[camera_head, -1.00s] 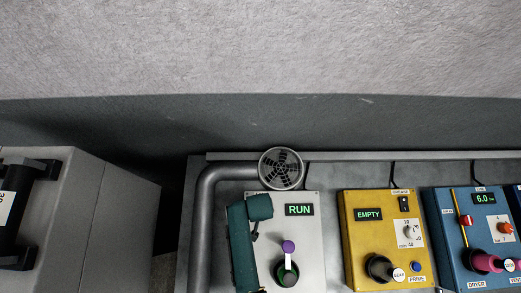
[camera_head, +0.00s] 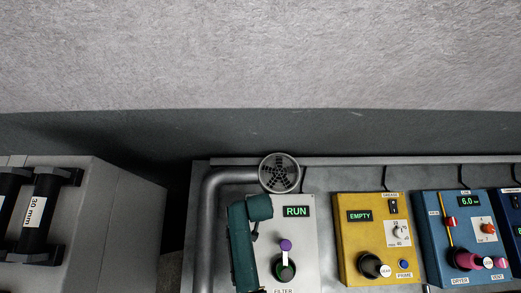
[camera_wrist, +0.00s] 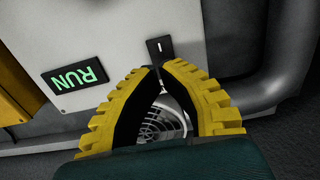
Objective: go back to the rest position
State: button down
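My gripper (camera_wrist: 161,66) shows in the wrist view with two yellow ribbed fingers and black inner pads. Its fingertips come together and nothing shows between the pads but the background. A pale panel with a green RUN display (camera_wrist: 75,76), upside down here, and a black rocker switch (camera_wrist: 160,48) lie beyond the fingertips. A round vent grille (camera_wrist: 160,124) shows through the gap between the fingers. In the head view I cannot make out the fingers.
A grey pipe (camera_head: 206,205) and a round fan (camera_head: 279,173) are behind. Black cylinders (camera_head: 40,212) lie on a grey cabinet at left.

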dwell(0.4)
jog(key=w+d+r+t+p, duration=0.1)
jog(key=w+r+t+p, duration=0.15)
jog(key=w+r, duration=0.75)
jog(key=w+d+r+m+t+p, duration=0.15)
jog(key=w+r+t, duration=0.3)
jog(key=r, duration=1.15)
jog(key=w+d+r+t+p, duration=0.1)
jog(key=w+r+t+p, duration=0.2)
jog(key=w+r, duration=0.75)
notch_tip(320, 180, up, 24)
jog(key=s+d+t+p, duration=0.2)
jog(key=s+t, duration=0.1)
jog(key=t, duration=0.3)
jog(key=s+r+t, duration=0.3)
jog(key=s+r, duration=0.2)
jog(key=r, duration=0.4)
jog(key=s+d+r+n+t, duration=0.1)
jog(key=s+r+t, duration=0.2)
jog(key=r, duration=0.7)
jog(key=shift+s, duration=0.95)
